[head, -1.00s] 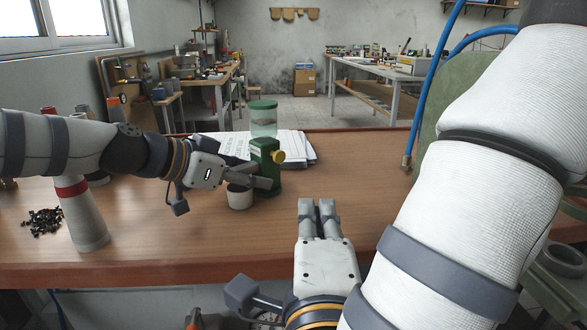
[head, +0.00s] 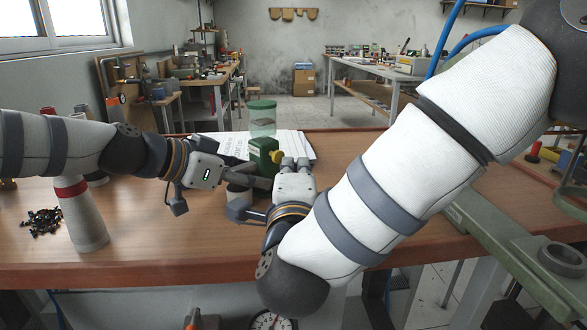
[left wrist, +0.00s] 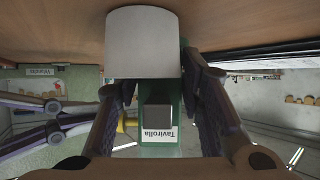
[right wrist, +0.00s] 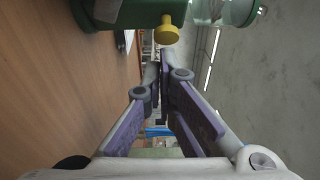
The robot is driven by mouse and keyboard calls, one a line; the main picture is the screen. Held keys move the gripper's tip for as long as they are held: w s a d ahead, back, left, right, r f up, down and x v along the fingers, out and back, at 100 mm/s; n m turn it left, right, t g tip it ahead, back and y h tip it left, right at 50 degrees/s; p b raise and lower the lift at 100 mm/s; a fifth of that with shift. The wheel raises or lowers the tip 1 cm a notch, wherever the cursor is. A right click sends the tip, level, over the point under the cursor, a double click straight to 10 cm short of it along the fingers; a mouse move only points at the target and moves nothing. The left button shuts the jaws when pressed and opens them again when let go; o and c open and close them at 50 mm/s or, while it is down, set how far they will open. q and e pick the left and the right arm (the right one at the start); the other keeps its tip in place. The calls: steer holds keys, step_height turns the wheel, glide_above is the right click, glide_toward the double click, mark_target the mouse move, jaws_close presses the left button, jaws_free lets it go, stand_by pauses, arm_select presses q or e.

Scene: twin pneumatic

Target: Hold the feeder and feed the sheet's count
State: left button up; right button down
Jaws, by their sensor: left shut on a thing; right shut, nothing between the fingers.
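The feeder (head: 264,152) is a green body with a clear, green-lidded jar (head: 262,122) on top and a yellow knob (head: 278,156) on its right side. It stands upright on the bench. My left gripper (head: 264,182) is shut on its lower body; the left wrist view shows the fingers on both sides of the green body (left wrist: 160,149). A pale cup (left wrist: 143,45) is in front of the feeder, mostly hidden in the head view. My right gripper (head: 295,162) is shut and empty, just right of the knob (right wrist: 167,30). Printed sheets (head: 232,146) lie behind the feeder, their text unreadable.
A white cone with a red band (head: 83,222) and a pile of small black pieces (head: 42,222) are at the left of the wooden bench (head: 150,240). A green metal beam (head: 500,235) is at the right. The bench's left middle is clear.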

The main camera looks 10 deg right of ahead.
steer(key=shift+w+a, duration=0.15)
steer(key=shift+w, duration=0.05)
steer(key=shift+w+a, duration=0.6)
steer(key=shift+w, duration=0.1)
steer(key=s, duration=0.4)
steer(key=s+a, duration=0.1)
steer(key=s, duration=0.7)
steer(key=shift+a+f, duration=0.1)
steer(key=shift+a, duration=0.1)
